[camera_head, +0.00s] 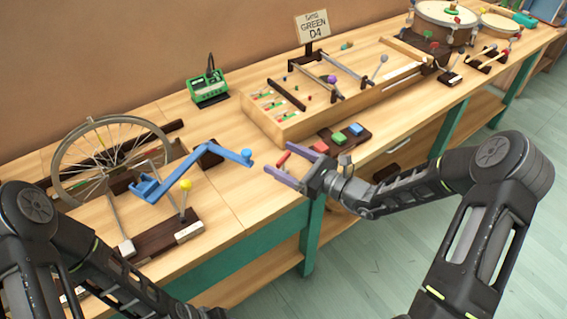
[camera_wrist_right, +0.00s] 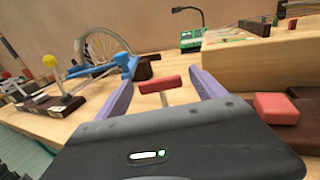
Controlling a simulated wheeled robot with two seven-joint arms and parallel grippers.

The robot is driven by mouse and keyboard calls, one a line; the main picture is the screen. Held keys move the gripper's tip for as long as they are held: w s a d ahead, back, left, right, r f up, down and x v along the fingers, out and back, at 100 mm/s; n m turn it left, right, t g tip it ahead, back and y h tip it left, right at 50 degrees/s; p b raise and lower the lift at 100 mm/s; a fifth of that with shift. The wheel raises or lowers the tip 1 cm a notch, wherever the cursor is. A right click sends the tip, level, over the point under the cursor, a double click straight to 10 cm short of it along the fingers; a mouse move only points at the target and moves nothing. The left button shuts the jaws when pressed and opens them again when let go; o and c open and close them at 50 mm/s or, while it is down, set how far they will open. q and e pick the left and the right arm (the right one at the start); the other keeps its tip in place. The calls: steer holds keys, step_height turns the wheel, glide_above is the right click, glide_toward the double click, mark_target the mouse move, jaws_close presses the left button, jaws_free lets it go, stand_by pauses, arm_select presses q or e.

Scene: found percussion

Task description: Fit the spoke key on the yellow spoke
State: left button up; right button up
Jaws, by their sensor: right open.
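A small red-handled tool (camera_head: 283,160), which looks like the spoke key, stands on the bench near its front edge. In the right wrist view its red handle (camera_wrist_right: 160,85) lies crosswise on a pale stem, between the purple fingers. My right gripper (camera_head: 276,156) is open around it, with a gap on each side. The spoked wheel (camera_head: 120,118) stands at the left of the bench, well left of my right gripper. Small coloured marks show on its spokes, but I cannot tell which spoke is yellow. My left arm shows at lower left; its gripper is out of view.
A blue crank-like arm (camera_head: 205,160) and a yellow-knobbed lever (camera_head: 186,185) stand between the wheel and my right gripper. A block with coloured keys (camera_head: 338,138) sits just right of it. A green device (camera_head: 208,90) and a wooden frame (camera_head: 290,130) stand behind.

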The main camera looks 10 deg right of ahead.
mark_target(284, 157)
steer(key=shift+w+a, duration=0.15)
steer(key=shift+w, duration=0.05)
stand_by(0.5)
steer(key=c, duration=1.5)
steer(key=shift+r, duration=0.1)
step_height(284, 157, up, 10)
steer(key=shift+f, duration=0.1)
stand_by(0.3)
